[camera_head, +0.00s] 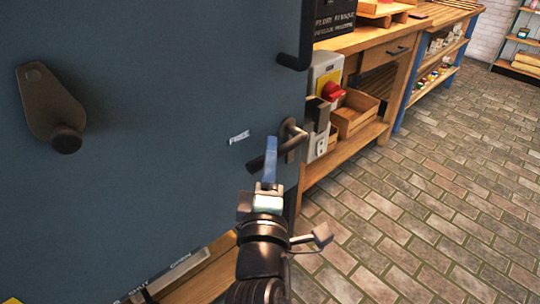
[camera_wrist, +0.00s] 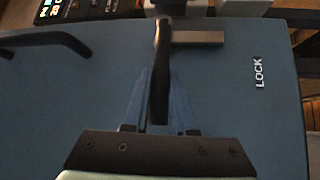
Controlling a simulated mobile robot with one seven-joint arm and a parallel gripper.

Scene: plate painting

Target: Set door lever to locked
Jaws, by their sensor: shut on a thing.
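The dark door lever (camera_head: 257,163) sits on the right part of a blue-grey door (camera_head: 180,60), by its edge. In the head view its handle slopes down and left from its pivot. In the wrist view the lever (camera_wrist: 160,65) runs between my blue fingers, with a metal bar at its pivot. My gripper (camera_head: 271,150) is shut on the lever, and the fingers (camera_wrist: 158,95) lie on both sides of it. A "LOCK" label (camera_wrist: 259,72) shows in the wrist view.
A dark crank with a knob (camera_head: 52,108) is at the door's left. A dark handle (camera_head: 293,62) is above the lever. A control box with a red button (camera_head: 332,92) and a wooden bench (camera_head: 370,40) stand at right. The brick floor (camera_head: 430,200) is open.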

